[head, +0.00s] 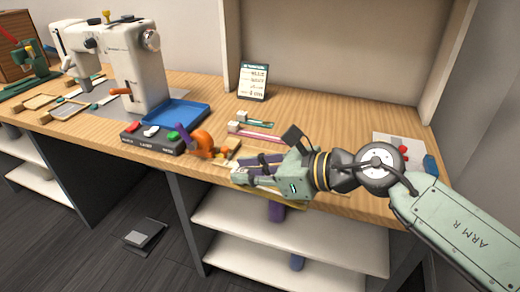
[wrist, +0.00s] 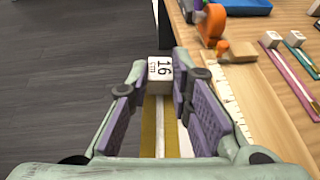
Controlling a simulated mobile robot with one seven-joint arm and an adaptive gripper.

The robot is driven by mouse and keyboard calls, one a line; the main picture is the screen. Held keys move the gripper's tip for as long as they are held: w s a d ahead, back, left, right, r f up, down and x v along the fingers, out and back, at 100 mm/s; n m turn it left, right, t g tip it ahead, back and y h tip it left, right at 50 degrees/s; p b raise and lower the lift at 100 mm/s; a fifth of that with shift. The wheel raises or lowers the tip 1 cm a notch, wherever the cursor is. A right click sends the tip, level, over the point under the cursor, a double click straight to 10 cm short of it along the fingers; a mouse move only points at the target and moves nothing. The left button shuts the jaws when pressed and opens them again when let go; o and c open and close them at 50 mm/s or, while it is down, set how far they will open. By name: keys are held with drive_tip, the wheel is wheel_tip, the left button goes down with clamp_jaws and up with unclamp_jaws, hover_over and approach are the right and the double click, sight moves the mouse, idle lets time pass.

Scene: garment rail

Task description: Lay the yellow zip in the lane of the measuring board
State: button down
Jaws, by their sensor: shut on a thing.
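My gripper (wrist: 175,85) is shut on the white block marked 16 (wrist: 160,70) at the end of the yellow zip (wrist: 149,125). The zip runs back from the block between my fingers toward the wrist. In the head view my gripper (head: 243,175) is at the table's front edge, and a yellow strip shows below it. In the wrist view the floor shows left of the held zip. A pale strip with ruler marks (wrist: 228,93), apparently part of the measuring board, lies just right of my fingers. My gripper hides most of the board in the head view, and I cannot see its lane clearly.
A pink zip (head: 262,137) and a teal zip (head: 257,122), each with a white block, lie behind my gripper. A blue tray (head: 183,113), sewing machine (head: 135,65) and standing card (head: 253,82) are farther back.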

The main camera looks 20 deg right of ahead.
drive_tip(key=w+a+f+m+t+h, duration=0.1)
drive_tip(key=w+a+f+m+h, duration=0.1)
drive_tip(key=f, duration=1)
drive_tip(key=w+a+f+m+t+h, duration=0.1)
drive_tip(key=w+a+f, duration=0.3)
drive_tip(key=f, duration=0.9)
drive_tip(key=w+a+f+m+t+h, duration=0.1)
drive_tip(key=w+a+f+m+h, duration=0.2)
drive_tip(key=f, duration=1)
drive_tip(key=w, duration=0.3)
drive_tip(key=shift+a+f+m+t, duration=0.15)
drive_tip(key=shift+f+m+t, duration=0.1)
drive_tip(key=shift+m+t, duration=0.05)
wheel_tip(320, 180, up, 15)
drive_tip(key=p, duration=1.4)
drive_tip(key=shift+w+d+r, duration=0.15)
drive_tip(key=shift+w+d, duration=0.05)
drive_tip(key=shift+w, duration=0.1)
